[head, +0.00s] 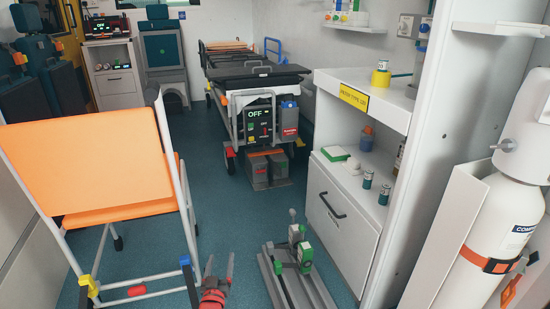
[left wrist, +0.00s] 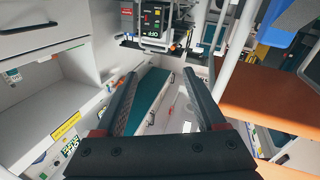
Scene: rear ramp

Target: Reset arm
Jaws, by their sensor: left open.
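My left gripper (head: 220,264) is low in the head view, just left of the bottom middle, with a red body and two dark fingers pointing up. It is open and empty. In the left wrist view its two long dark fingers (left wrist: 160,76) stand apart with nothing between them. It is to the right of the orange folding chair (head: 110,160) and left of a grey rail mount with green parts (head: 301,257). My right gripper is not in view.
A wheeled stretcher (head: 262,82) with a monitor reading OFF stands behind. A white cabinet (head: 340,217) with small jars is at right, near a white gas cylinder (head: 500,230).

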